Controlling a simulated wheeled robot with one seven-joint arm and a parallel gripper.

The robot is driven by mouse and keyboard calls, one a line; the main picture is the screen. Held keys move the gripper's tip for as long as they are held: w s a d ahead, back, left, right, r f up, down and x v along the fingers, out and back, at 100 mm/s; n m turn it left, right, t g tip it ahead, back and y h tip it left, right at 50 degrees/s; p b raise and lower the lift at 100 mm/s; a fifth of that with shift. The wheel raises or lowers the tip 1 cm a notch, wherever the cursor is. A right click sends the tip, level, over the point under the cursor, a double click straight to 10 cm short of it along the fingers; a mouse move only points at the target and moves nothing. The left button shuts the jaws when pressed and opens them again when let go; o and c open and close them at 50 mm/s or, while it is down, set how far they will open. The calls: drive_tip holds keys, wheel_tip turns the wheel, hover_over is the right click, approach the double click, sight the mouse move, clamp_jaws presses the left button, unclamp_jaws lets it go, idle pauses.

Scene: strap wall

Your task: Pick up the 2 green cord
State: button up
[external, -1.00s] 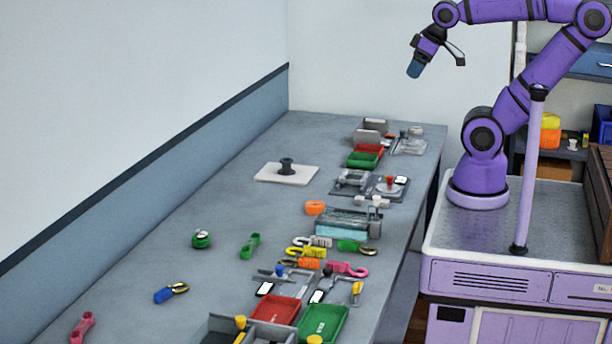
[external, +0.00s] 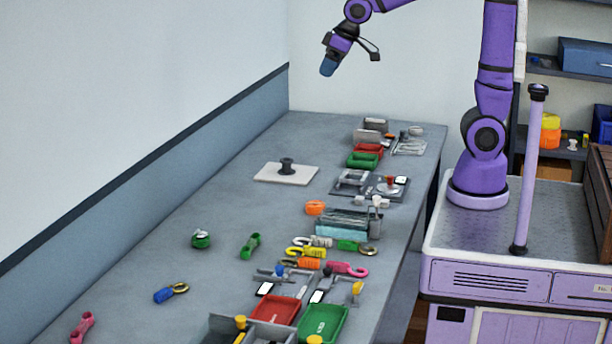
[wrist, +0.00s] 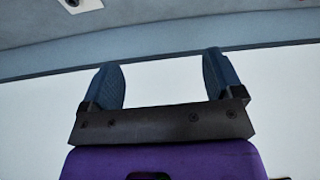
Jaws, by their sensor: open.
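Several green items lie on the grey table (external: 215,190), and I cannot tell which are the cords. A green strap-like piece (external: 250,245) lies at mid-table. A rounded green item with a pale top (external: 201,240) lies to its left. A green piece with a gold-coloured hook (external: 353,246) lies to the right, among other coloured pieces. My gripper (external: 328,69) is high above the far end of the table, well clear of all of them. In the wrist view its two blue fingers (wrist: 165,85) stand apart with nothing between them.
A white plate with a dark knob (external: 300,177) lies towards the back; part of it shows in the wrist view (wrist: 80,8). Red (external: 275,309) and green trays (external: 324,322) stand in front. Bins and holders line the right edge. The table's left side is mostly clear.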

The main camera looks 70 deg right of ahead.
drive_tip(key=w+a+f, duration=0.6)
drive_tip(key=w+a, duration=0.1)
drive_tip(key=w, duration=0.4)
drive_tip(key=n, duration=0.2)
hover_over(200, 234)
drive_tip(key=s, duration=0.5)
wheel_tip(200, 234, down, 27)
drive_tip(key=shift+g+y, duration=0.3)
drive_tip(key=shift+g, duration=0.1)
drive_tip(key=x, duration=0.6)
drive_tip(key=shift+w+d, duration=0.15)
drive_tip(key=shift+d, duration=0.1)
drive_tip(key=shift+w+d+x, duration=0.15)
drive_tip(key=shift+x, duration=1.25)
drive_tip(key=shift+w+d+x, duration=0.15)
drive_tip(key=shift+x, duration=1.25)
drive_tip(key=shift+r, duration=0.15)
drive_tip(key=shift+c, duration=0.2)
drive_tip(key=c, duration=1)
